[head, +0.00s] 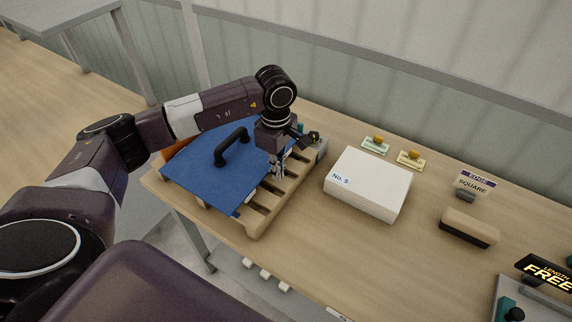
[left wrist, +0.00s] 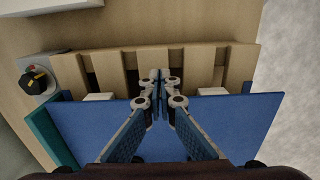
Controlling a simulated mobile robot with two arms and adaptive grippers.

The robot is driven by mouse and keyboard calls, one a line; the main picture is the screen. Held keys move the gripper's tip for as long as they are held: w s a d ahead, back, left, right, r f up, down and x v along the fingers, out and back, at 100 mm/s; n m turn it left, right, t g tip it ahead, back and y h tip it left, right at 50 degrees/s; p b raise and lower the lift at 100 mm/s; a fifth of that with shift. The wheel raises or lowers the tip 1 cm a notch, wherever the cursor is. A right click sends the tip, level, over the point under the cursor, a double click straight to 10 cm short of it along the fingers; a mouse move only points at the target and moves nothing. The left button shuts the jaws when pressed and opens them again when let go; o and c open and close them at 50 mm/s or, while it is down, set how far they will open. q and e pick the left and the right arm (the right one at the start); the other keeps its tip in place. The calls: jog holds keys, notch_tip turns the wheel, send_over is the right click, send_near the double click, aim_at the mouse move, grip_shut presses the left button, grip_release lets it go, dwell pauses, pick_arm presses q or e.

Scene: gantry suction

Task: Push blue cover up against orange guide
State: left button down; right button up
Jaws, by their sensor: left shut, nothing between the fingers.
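The blue cover (head: 205,177), a flat panel with a black arched handle (head: 232,146), lies on a wooden pallet (head: 258,218). It also shows in the left wrist view (left wrist: 85,125), with bare slats beyond its edge. The orange guide (head: 169,153) shows as a small strip at the cover's far left side, mostly hidden behind my arm and the cover. My left gripper (head: 278,174) is shut and empty, pointing down at the cover's right edge. Its fingertips (left wrist: 160,76) reach past that edge over the slats. I cannot tell whether they touch the cover.
A white box marked No. 5 (head: 368,185) stands right of the pallet. A small unit with a black knob (left wrist: 35,79) sits at the pallet's end. Two small tagged holders, a sign, an eraser-like block (head: 469,228) and a FREE display (head: 545,272) are further right.

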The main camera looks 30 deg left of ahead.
aim_at(268, 168)
pick_arm(q)
jog(key=shift+a, duration=0.4)
jog(key=shift+w+a+f+b, duration=0.1)
jog(key=shift+a+f+b, duration=0.1)
jog(key=shift+a+b, duration=0.55)
jog(key=shift+a, duration=0.4)
jog(key=shift+a+r, duration=0.1)
pick_arm(e)
jog(key=shift+s+f, duration=0.8)
jog(key=shift+f, duration=0.05)
